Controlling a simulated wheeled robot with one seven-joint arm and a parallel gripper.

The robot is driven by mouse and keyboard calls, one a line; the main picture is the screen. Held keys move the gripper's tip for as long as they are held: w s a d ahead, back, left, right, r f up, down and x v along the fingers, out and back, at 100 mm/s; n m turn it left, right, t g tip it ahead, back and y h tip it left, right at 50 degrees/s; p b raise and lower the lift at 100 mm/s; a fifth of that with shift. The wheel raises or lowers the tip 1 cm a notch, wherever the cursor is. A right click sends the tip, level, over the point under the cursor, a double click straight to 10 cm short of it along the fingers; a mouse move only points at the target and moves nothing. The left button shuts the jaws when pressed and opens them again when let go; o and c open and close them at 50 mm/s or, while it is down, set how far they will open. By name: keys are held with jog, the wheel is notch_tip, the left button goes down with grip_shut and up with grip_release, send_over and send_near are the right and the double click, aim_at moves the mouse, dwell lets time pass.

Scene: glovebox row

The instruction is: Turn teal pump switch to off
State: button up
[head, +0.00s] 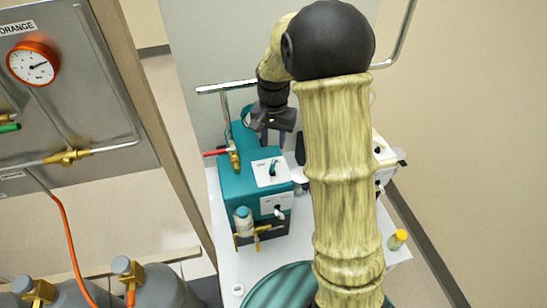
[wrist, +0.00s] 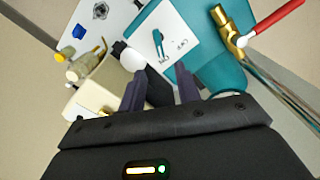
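The teal pump (head: 237,190) stands on the white bench, left of my arm; its top also shows in the wrist view (wrist: 222,62). A white plate (head: 262,180) on its top carries the pump switch, a small lever (head: 273,168). My gripper (head: 277,135) is above the pump's far end, behind the switch. In the wrist view its two fingers are apart (wrist: 160,80), with the lever beyond their tips and nothing held.
A red-handled brass valve (head: 234,156) rises from the pump's left side, also in the wrist view (wrist: 232,32). A second switch plate (head: 276,204) and a bottle (head: 243,220) are at its front. A cream unit (wrist: 98,88) stands beside it. A yellow-capped vial (head: 397,239) is at right.

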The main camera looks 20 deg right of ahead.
aim_at(273, 162)
notch_tip(273, 162, down, 9)
jog(key=shift+r+p, duration=0.15)
jog(key=shift+p, duration=0.25)
grip_shut()
